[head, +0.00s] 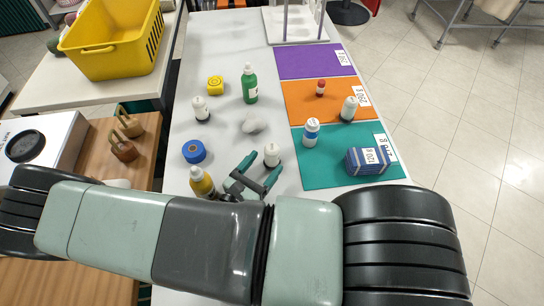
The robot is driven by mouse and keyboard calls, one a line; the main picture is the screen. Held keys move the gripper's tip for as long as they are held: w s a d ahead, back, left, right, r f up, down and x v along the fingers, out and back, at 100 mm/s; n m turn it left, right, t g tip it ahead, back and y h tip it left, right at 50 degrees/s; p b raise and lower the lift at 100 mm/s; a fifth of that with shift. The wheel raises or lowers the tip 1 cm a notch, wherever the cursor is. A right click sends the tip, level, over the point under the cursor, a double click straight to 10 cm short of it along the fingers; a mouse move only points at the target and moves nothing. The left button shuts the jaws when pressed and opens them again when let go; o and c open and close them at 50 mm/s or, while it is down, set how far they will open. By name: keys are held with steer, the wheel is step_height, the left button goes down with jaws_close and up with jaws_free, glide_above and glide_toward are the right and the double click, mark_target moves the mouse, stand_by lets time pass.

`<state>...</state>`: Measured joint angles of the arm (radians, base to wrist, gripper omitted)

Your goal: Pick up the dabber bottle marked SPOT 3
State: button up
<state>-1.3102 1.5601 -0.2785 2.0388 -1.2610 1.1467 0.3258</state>
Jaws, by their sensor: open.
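My gripper (265,162) is open, its teal fingers low over the white table and pointing away from me. A small white dabber bottle (271,153) with a dark base stands upright at the fingertips, seemingly between them; I cannot tell whether they touch it. Similar white bottles stand at the left of the table (201,108) and on the orange mat (348,109). A white bottle with a blue band (311,133) stands on the teal mat. The bottle markings are too small to read, so I cannot tell which is SPOT 3.
A yellow-brown bottle (201,182) stands just left of my gripper. A green bottle (249,84), blue tape roll (194,151), yellow tape measure (215,85) and whitish lump (253,124) are farther off. Purple (300,62), orange (300,98) and teal (320,172) mats lie right.

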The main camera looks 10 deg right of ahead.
mark_target(276, 149)
steer(key=x, duration=0.6)
steer(key=shift+w+d+r, duration=0.15)
steer(key=shift+w+d, duration=0.05)
steer(key=shift+w, duration=0.15)
steer(key=c, duration=1.1)
